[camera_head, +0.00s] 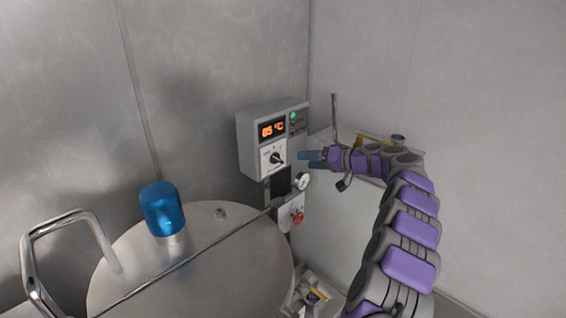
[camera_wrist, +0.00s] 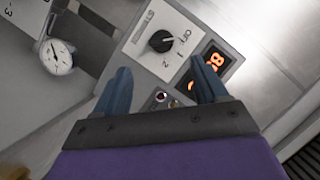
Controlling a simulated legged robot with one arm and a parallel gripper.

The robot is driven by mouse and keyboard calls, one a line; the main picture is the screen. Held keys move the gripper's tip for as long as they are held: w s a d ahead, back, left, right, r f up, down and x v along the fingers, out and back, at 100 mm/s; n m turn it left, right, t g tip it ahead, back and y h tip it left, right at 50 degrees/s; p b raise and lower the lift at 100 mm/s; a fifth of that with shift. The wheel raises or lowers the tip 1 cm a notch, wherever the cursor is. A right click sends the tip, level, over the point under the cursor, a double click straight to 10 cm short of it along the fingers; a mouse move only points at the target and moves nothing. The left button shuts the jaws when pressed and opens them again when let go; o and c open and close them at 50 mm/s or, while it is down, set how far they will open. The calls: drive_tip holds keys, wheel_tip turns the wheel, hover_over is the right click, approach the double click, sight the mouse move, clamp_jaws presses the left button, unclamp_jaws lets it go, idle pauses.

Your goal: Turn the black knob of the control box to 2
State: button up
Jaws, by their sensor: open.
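The grey control box (camera_head: 249,133) is mounted by the corner of the metal wall. Its lit orange display (camera_head: 271,130) reads about 85 °C, and the black knob (camera_head: 277,159) sits on a white plate below it. In the wrist view the black knob (camera_wrist: 162,41) shows clearly, with the marks "OFF" and "2" beside it; which mark it points to I cannot tell for certain. My gripper (camera_head: 309,160) is just right of the knob in the head view, apart from it. In the wrist view its two blue fingers (camera_wrist: 163,85) are spread, with nothing between them.
A round gauge (camera_head: 302,181) and a red part (camera_head: 297,217) sit below the box. A large metal drum lid (camera_head: 222,262) with a blue cylinder (camera_head: 162,209) fills the lower left. A metal handle (camera_head: 62,222) stands at far left. A pale ledge (camera_head: 322,141) lies behind my arm.

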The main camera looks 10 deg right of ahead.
sight(282, 161)
drive_tip(key=x, duration=1)
drive_tip(key=shift+w+a+b, duration=0.1)
drive_tip(key=shift+a+b, duration=0.2)
drive_tip(key=c, duration=1.1)
